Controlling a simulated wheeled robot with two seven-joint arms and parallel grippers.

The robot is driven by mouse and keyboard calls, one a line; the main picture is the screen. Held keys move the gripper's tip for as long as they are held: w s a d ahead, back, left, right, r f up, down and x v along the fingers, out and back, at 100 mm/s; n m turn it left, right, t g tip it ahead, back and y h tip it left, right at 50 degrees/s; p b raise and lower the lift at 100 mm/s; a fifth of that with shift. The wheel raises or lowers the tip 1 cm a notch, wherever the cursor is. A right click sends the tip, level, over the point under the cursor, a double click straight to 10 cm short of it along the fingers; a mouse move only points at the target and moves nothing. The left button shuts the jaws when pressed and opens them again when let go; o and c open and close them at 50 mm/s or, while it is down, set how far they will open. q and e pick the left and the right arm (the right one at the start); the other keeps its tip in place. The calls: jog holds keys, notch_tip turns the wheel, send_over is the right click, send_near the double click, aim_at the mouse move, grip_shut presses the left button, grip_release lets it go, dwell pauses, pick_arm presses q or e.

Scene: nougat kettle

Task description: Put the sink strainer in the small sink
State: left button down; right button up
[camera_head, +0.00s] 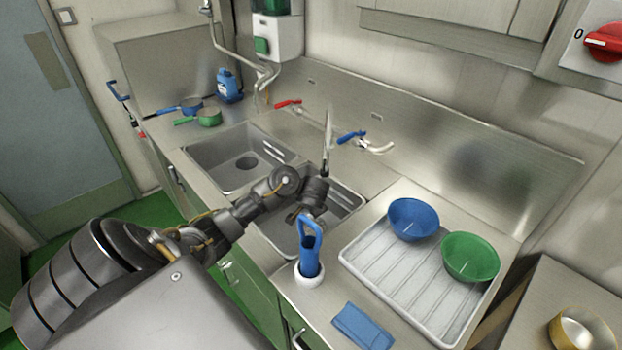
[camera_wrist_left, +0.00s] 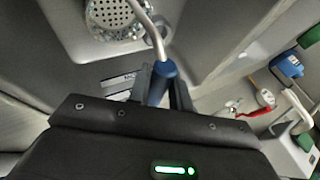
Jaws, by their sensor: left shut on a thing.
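My left gripper (camera_head: 308,207) reaches over the right-hand sink basin (camera_head: 352,222) in the head view. In the left wrist view, the gripper (camera_wrist_left: 163,77) is shut on a blue handle with a bent metal rod. Beyond it lies a round perforated metal strainer (camera_wrist_left: 117,17), partly cut off by the top edge. The rod passes close to the strainer, and I cannot tell whether it rests on the basin floor. In the head view the strainer is hidden by my gripper. The left-hand basin (camera_head: 228,180) has a dark, open drain. My right gripper is not in view.
A blue looped tool in a white holder (camera_head: 309,278) stands just in front of my gripper. A drainer tray (camera_head: 400,285) holds a blue bowl (camera_head: 413,218) and a green bowl (camera_head: 470,257). A tap (camera_head: 375,146) is behind the basins. A blue cloth (camera_head: 362,326) lies in front.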

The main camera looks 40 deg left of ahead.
pick_arm(q)
jog(key=shift+w+f+b, duration=0.3)
jog(key=shift+w+f, duration=0.35)
jog(key=shift+w, duration=0.15)
jog(key=shift+f, duration=0.1)
jog(key=shift+s, duration=0.15)
jog(key=shift+f, duration=0.1)
jog(key=c, duration=1.3)
grip_release()
